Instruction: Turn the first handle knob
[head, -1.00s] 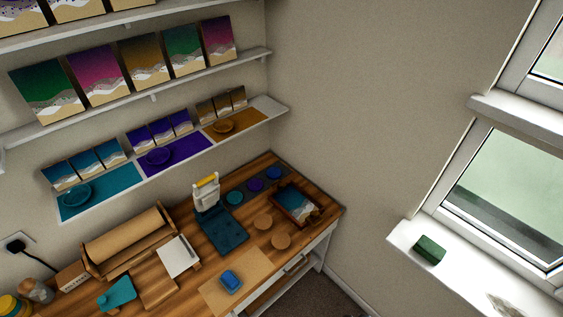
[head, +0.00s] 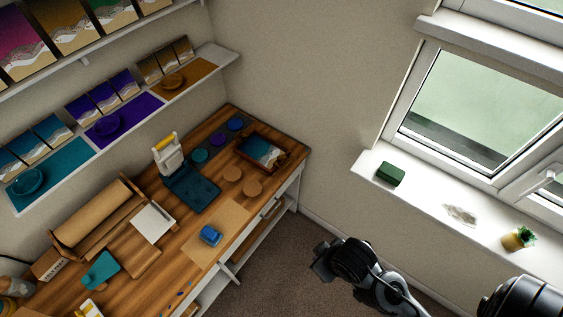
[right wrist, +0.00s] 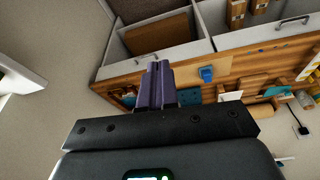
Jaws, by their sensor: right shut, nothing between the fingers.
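A white window handle (head: 543,181) shows at the right edge of the head view, on the frame of the right-hand window pane. My right gripper (head: 322,264) is low in the head view, over the carpet between the desk and the windowsill. It is well below and left of the handle, touching nothing. In the right wrist view its purple fingers (right wrist: 155,85) are together and empty, with the desk beyond them. The handle does not show in the right wrist view. My left gripper is in no view.
The windowsill (head: 415,200) holds a green block (head: 390,174), a pale flat piece (head: 460,214) and a small potted plant (head: 518,239). The wooden desk (head: 200,262) at left carries resin tools and a blue sponge-like block (head: 210,236). Carpet between them is clear.

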